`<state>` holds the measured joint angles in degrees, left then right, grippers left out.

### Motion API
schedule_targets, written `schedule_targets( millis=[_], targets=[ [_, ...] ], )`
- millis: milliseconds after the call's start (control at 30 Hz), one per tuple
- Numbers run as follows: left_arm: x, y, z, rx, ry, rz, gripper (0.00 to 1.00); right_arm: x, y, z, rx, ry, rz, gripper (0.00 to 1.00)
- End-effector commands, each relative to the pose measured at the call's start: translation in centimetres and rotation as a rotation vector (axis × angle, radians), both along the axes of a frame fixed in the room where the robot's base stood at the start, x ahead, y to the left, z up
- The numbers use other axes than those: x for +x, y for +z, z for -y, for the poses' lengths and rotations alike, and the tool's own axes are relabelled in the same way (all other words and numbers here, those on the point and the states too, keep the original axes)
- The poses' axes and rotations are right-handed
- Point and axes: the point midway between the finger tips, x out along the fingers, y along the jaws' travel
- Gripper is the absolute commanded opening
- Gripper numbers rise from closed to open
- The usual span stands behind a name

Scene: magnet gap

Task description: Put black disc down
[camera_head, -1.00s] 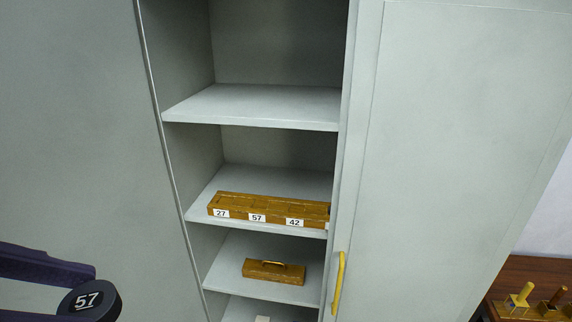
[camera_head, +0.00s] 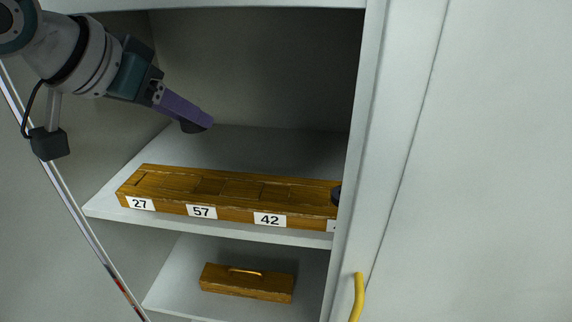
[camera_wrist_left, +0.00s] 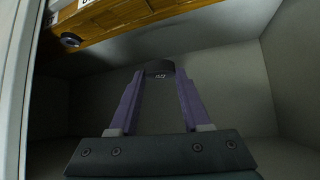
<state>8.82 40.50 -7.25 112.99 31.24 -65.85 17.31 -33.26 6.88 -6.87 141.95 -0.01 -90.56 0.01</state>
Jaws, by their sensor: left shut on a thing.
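My left gripper (camera_head: 203,122) reaches into the cabinet from the left and is shut on the black disc (camera_head: 190,127). In the left wrist view the black disc (camera_wrist_left: 160,68) sits between the tips of the purple fingers (camera_wrist_left: 158,78), its marking dark and hard to read. In the head view the disc is above the wooden rack (camera_head: 232,210), apart from it and toward its back. The rack lies on a shelf and bears labels 27, 57 (camera_head: 201,211) and 42 on its front. My right gripper is not in view.
Another dark disc (camera_head: 336,194) shows at the rack's right end, partly hidden by the cabinet's frame. The shelf (camera_head: 105,205) and cabinet side walls bound the space. A wooden block with a handle (camera_head: 246,282) lies on the shelf below. A yellow door handle (camera_head: 357,298) is at right.

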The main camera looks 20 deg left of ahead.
Motion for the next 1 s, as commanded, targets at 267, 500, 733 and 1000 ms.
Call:
schedule_targets(
  millis=[267, 500, 733, 1000],
  targets=[
    [1.5, -3.8, -0.5, 0.000, 0.123, -0.004, 0.00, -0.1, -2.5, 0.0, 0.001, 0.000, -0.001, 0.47],
    [1.5, -7.5, -0.5, 0.004, 0.121, -0.001, 0.00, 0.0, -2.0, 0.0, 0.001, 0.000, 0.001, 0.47],
    [1.5, -10.8, -0.5, 0.003, 0.122, -0.002, 0.00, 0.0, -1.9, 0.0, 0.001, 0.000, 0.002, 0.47],
    [1.5, -12.1, -0.5, 0.004, 0.119, 0.002, 0.00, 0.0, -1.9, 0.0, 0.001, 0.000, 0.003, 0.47]
  ],
)
